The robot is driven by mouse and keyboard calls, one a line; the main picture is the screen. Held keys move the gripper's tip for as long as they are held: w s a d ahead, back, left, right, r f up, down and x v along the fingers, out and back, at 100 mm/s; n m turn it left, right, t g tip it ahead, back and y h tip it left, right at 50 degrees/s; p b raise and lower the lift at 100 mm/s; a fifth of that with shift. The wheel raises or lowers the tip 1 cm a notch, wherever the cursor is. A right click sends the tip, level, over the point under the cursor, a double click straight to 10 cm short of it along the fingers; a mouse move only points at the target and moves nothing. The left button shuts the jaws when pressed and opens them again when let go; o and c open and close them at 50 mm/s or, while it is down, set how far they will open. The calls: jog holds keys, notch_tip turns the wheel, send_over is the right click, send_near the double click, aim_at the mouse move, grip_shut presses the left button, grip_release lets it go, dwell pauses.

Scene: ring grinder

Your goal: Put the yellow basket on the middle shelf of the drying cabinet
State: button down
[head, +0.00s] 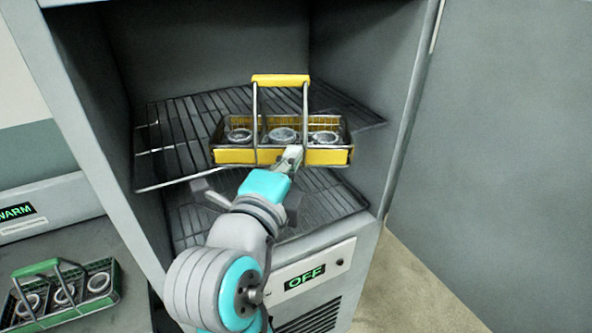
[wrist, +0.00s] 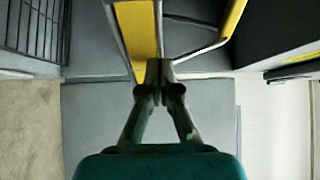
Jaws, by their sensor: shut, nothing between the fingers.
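The yellow basket (head: 232,156) is upright at a wire shelf (head: 180,160) inside the drying cabinet (head: 85,120), with three ring-like pieces in it and its yellow handle (head: 280,80) raised. Its front right part shows past the shelf's front edge; I cannot tell how fully it rests there. Another wire shelf (head: 315,200) lies below. My gripper (head: 292,155) is shut and empty at the basket's front side. In the wrist view my gripper (wrist: 159,72) has its fingertips together close by the basket's yellow wall (wrist: 138,30); contact is unclear.
A green-handled basket (head: 62,290) with ring pieces stands at lower left, near a panel reading "WARM" (head: 17,212). A panel reading "OFF" (head: 304,278) is below the cabinet opening. A grey upright surface (head: 500,130) bounds the right. Shelf space left of the yellow basket is clear.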

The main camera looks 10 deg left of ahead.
jog(key=shift+w+a, duration=0.15)
send_near(278, 117)
jog(key=w, duration=0.4)
jog(key=shift+d, duration=0.3)
